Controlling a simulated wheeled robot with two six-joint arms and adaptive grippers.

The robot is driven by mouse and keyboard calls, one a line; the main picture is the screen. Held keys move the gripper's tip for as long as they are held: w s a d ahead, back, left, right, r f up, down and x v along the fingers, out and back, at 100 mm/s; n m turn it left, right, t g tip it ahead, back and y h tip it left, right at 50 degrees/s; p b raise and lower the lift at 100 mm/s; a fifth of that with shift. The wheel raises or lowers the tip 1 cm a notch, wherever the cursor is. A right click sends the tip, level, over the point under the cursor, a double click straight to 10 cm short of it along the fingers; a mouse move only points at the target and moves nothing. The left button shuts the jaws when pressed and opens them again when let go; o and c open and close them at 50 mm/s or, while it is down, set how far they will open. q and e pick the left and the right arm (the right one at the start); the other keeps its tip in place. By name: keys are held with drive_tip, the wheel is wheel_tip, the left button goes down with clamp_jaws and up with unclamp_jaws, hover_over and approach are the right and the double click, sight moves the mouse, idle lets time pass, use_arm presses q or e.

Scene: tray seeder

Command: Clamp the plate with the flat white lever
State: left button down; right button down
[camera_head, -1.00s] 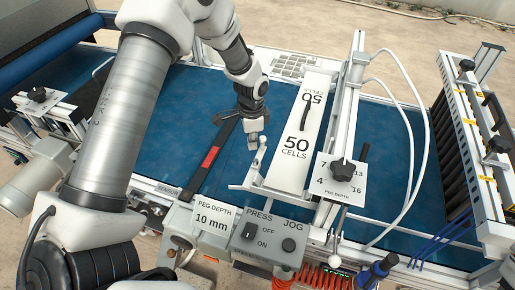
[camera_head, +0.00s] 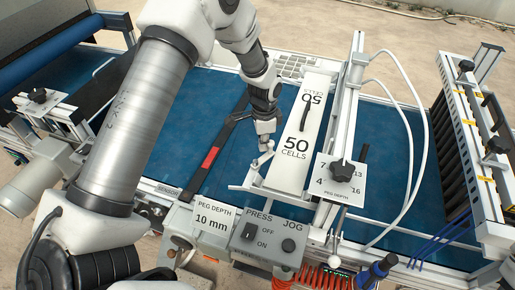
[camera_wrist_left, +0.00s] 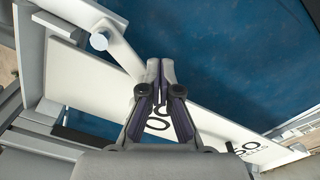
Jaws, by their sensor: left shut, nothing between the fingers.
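The white plate (camera_head: 290,163) marked "50 CELLS" lies in its frame across the blue belt, and it also shows in the left wrist view (camera_wrist_left: 88,82). The flat white lever (camera_head: 258,163) stands at the plate's near left side. In the left wrist view the lever (camera_wrist_left: 122,50) runs from a round bolt toward my fingertips. My left gripper (camera_head: 266,146) is shut and empty, with its fingertips at the lever's free end; whether they touch cannot be told. Its fingers (camera_wrist_left: 160,66) are together in the left wrist view and hide part of the plate. My right gripper is out of view.
A control box (camera_head: 268,236) with PRESS and JOG controls stands at the front. A peg-depth dial plate (camera_head: 340,179) and an upright metal frame stand right of the plate. White hoses (camera_head: 421,130) loop over the belt. A dark bar with a red section (camera_head: 210,157) lies left.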

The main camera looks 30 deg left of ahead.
sight(272, 154)
use_arm(q)
drive_tip(key=shift+d, duration=0.8)
drive_tip(key=shift+s+d, duration=0.1)
drive_tip(key=shift+d, duration=0.65)
drive_tip(key=shift+d+p, duration=0.15)
drive_tip(key=shift+p, duration=0.15)
drive_tip(key=shift+s+d, duration=0.35)
drive_tip(key=shift+d, duration=0.25)
wheel_tip(272, 154, up, 8)
drive_tip(key=p, duration=0.6)
drive_tip(key=shift+f, duration=0.25)
